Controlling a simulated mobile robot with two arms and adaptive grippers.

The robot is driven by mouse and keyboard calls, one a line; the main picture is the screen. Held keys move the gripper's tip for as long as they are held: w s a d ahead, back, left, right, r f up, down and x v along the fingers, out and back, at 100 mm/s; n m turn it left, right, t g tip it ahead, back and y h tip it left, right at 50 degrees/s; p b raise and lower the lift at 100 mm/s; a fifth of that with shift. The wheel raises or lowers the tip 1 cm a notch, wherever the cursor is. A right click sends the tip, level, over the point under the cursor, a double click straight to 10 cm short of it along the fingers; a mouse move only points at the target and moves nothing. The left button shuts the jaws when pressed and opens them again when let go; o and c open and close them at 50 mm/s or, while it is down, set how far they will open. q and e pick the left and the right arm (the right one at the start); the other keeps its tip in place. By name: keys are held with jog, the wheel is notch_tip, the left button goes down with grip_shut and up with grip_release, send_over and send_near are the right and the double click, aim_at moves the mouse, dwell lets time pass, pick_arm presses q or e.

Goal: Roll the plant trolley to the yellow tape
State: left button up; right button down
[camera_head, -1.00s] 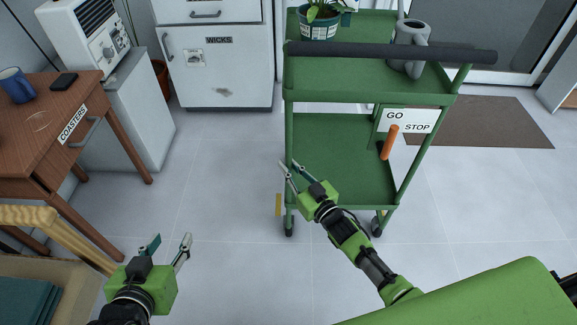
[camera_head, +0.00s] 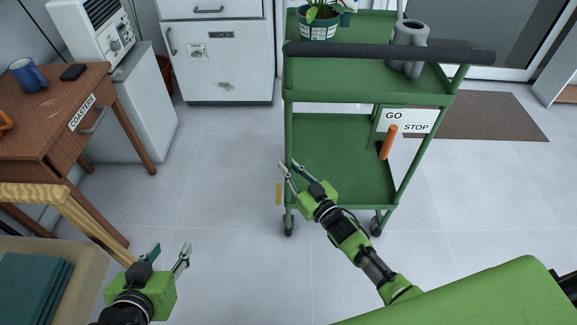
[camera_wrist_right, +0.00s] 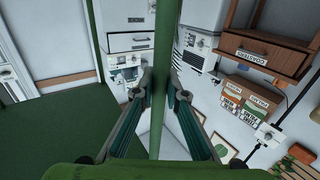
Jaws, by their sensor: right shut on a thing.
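The green plant trolley (camera_head: 340,122) stands on the pale tiled floor, with a black push bar (camera_head: 390,53) across its top. A potted plant (camera_head: 319,28) and a grey watering can (camera_head: 409,45) are on its top shelf. A GO/STOP sign (camera_head: 407,120) and an orange lever (camera_head: 388,142) are at its right side. My left gripper (camera_head: 169,249) is open and empty.
A wooden table (camera_head: 60,140) with a blue mug (camera_head: 27,74) stands at the left. A chair (camera_head: 65,210) and a box (camera_head: 75,255) are at the lower left. A white cabinet (camera_head: 222,65) is at the back, a brown mat (camera_head: 475,116) right of the trolley. Floor left of the trolley is clear.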

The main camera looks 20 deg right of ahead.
jog(key=c, duration=2)
grip_release()
jog(key=shift+o, duration=0.2)
jog(key=v, duration=1.2)
